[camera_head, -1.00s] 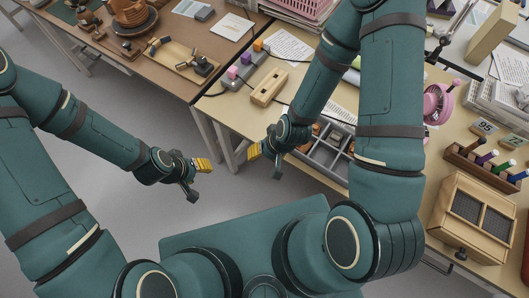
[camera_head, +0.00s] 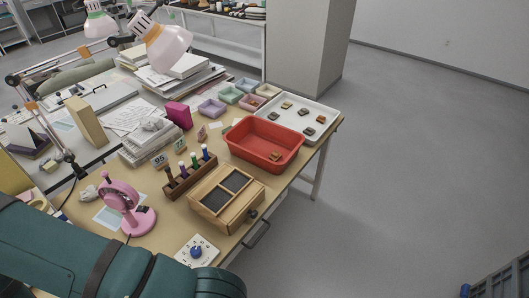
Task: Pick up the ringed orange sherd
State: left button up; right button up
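I cannot make out a ringed orange sherd for certain. A white tray (camera_head: 331,113) at the table's far right corner holds several small sherds, brown, dark and greenish. One orange-brown sherd (camera_head: 321,119) lies near its right side; it is too small to tell whether it has a ring. A red basin (camera_head: 247,147) stands in front of the tray, with a small orange-brown piece (camera_head: 275,155) inside at its near end. Neither of my grippers is in view; only a teal link of my arm shows at the lower left.
A wooden box with dark panels (camera_head: 227,217), a rack of colored-handled tools (camera_head: 178,188), a pink fan (camera_head: 122,196) and a white dial box (camera_head: 197,252) stand nearer. Pastel bins (camera_head: 212,108) and a lamp (camera_head: 165,48) are behind.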

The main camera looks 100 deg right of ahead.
aim_at(276, 155)
jog(key=z, duration=3.45)
jog(key=i+l+z, duration=0.15)
jog(key=i+l, duration=0.15)
jog(key=i+l+z, duration=0.2)
jog(key=i, duration=0.3)
jog(key=i+l, duration=0.1)
jog(key=i, duration=0.5)
